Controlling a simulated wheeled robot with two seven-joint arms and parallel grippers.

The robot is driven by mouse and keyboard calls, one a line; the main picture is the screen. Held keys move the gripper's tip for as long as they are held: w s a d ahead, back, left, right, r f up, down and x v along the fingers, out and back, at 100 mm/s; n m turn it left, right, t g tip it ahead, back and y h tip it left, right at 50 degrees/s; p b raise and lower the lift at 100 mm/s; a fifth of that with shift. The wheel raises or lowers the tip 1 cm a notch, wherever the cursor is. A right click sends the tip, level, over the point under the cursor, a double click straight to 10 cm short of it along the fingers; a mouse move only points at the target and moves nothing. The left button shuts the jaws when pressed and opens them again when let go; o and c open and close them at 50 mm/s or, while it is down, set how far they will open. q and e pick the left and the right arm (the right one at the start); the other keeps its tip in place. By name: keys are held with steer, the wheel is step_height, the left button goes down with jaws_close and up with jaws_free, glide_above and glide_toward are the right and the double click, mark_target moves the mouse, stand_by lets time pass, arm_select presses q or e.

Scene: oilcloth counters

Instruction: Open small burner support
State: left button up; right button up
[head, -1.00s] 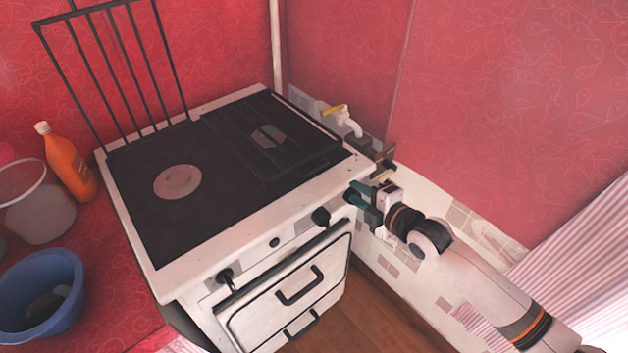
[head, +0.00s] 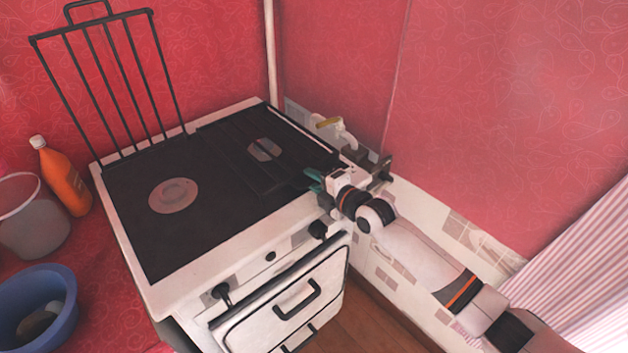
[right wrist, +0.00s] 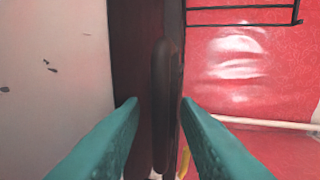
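The small burner support (head: 285,168) is a dark barred grid lying flat over the right burner of the stove (head: 180,258). My right gripper (head: 314,181) is at the stove's front right corner, at the front edge of this support. In the right wrist view its two teal fingers (right wrist: 160,104) are apart, one on each side of a dark bar (right wrist: 163,75) that looks like the support's front handle. A gap shows to the left of the bar; contact on the right cannot be told. My left gripper is not in view.
A larger barred support (head: 110,85) stands upright behind the left burner. A tap (head: 340,130) and pipe fittings (head: 381,172) are close beside my right gripper. An orange bottle (head: 63,180), a clear bucket (head: 35,225) and a blue bowl (head: 62,325) stand at left.

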steer(key=shift+w, duration=0.15)
steer(key=shift+c, duration=0.4)
jaws_close()
steer(key=shift+r, duration=0.1)
steer(key=w+a+r+g+h+p, duration=0.1)
steer(key=w+a+r+g+p, duration=0.1)
steer(key=r+p, duration=0.6)
steer(key=w+a+r+g+h+p, duration=0.2)
steer(key=w+r+p, duration=0.2)
steer(key=r+p, duration=0.4)
steer(key=shift+a+r+g, duration=0.25)
steer(key=shift+r+g, duration=0.05)
steer(key=shift+r, duration=2.8)
